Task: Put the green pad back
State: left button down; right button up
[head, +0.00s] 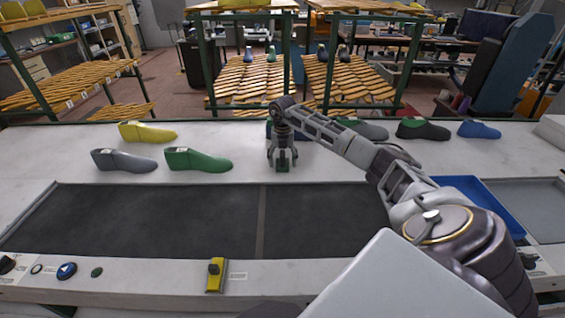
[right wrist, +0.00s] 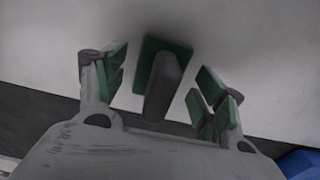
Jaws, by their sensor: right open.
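The green pad (right wrist: 151,72) shows in the right wrist view as a green plate with a grey handle-like block on it. It is on the pale table surface. My right gripper (right wrist: 165,92) is open, with one green-lined finger on each side of the pad and a gap on both sides. In the head view my right gripper (head: 282,160) points down just behind the dark belt, near the middle. There the pad is hard to tell from the green fingers. My left gripper is not in view.
A green shoe last (head: 198,160), a grey one (head: 124,160) and a yellow one (head: 147,132) lie left of the gripper. More lasts, including a blue one (head: 479,130), lie at the back right. A blue tray (head: 484,203) is right of the dark belt (head: 150,218), which is clear.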

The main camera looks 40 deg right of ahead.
aim_at(283, 153)
notch_tip(283, 153, up, 11)
jog(key=shift+b, duration=0.35)
jog(key=shift+f, duration=0.1)
dwell(1.0)
